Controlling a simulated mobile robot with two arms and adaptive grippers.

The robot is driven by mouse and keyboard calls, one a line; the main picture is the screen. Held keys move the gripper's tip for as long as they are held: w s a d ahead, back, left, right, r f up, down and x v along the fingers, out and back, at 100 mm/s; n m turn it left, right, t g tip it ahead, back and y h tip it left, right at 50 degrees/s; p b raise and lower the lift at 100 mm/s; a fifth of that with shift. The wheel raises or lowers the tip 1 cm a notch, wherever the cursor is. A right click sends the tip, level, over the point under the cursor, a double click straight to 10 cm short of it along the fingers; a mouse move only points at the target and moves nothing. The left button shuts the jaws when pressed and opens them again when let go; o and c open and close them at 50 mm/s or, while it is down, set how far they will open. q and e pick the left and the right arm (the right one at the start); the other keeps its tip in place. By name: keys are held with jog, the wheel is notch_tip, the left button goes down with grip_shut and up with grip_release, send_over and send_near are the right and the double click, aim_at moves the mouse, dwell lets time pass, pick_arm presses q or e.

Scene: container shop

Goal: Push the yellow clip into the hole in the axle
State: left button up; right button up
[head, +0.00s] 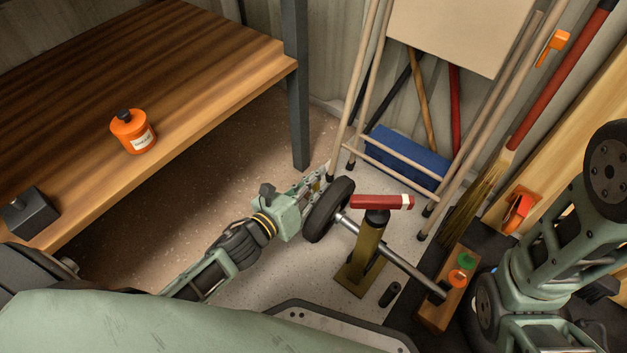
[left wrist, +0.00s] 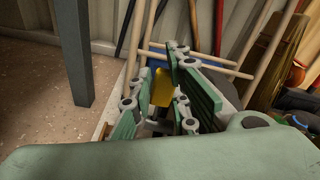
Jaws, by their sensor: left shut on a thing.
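The axle (head: 399,256) is a bare metal rod that runs from a black wheel (head: 328,211) on the left down to a wooden block on the right. My left gripper (head: 319,180) is just beyond the wheel, near the axle's left end. In the left wrist view its fingers (left wrist: 166,92) are shut on the yellow clip (left wrist: 161,87), which shows between them. In the head view the clip is mostly hidden by the fingers. The hole in the axle cannot be made out, nor whether the clip touches the axle.
A brass-coloured stand (head: 363,262) with a red bar (head: 382,202) on top stands beside the axle. The wooden block (head: 434,314) carries green and orange pieces. A workbench (head: 215,72) holds an orange tin (head: 133,132). A folding wooden frame and a blue box (head: 405,157) stand behind.

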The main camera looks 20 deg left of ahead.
pick_arm(q)
jog(key=shift+s+d+f+b, duration=0.1)
jog(key=shift+f+b, duration=0.7)
jog(key=shift+f, duration=0.65)
dwell(1.7)
jog(key=o, duration=0.8)
jog(key=shift+o, duration=0.4)
jog(key=v, duration=1.2)
